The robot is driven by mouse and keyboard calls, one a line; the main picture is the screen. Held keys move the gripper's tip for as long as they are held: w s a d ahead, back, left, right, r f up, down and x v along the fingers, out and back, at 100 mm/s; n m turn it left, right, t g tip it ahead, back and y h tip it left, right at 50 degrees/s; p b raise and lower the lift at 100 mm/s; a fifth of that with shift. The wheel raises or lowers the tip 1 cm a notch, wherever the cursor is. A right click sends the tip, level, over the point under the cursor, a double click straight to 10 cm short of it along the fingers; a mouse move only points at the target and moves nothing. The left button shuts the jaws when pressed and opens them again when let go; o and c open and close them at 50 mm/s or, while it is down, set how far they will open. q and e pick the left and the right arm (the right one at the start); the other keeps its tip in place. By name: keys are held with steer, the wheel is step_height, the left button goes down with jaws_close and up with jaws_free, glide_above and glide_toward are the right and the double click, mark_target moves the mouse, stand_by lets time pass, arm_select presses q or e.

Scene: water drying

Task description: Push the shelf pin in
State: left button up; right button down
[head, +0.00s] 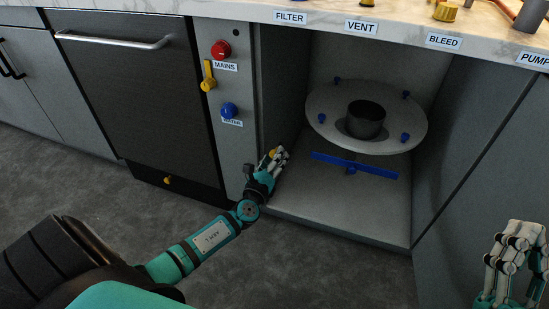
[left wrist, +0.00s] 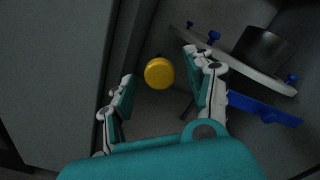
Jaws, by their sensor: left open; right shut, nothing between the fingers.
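A yellow round knob, apparently the shelf pin (left wrist: 158,73), shows end-on in the left wrist view, on the cabinet's inner left side. In the head view the yellow knob (head: 272,153) is partly hidden behind my fingers. My left gripper (head: 279,158) is at the left front edge of the open cabinet. In the left wrist view my left gripper (left wrist: 160,66) is open, with the knob in the gap between its fingertips. I cannot tell whether they touch. A round grey shelf (head: 330,130) with blue knobs carries a dark cylinder (head: 365,118). My right gripper (head: 524,228) is shut and empty at the right.
A blue bar (head: 355,165) lies below the round shelf. The left panel bears a red button (head: 221,49), a yellow lever (head: 208,78) and a blue knob (head: 229,110). A marble counter (head: 250,12) overhangs the cabinet. The cabinet floor (head: 330,205) is clear in front.

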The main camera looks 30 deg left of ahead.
arm_select(q)
steer(key=shift+w+a, duration=0.1)
steer(key=shift+w, duration=0.45)
jaws_close()
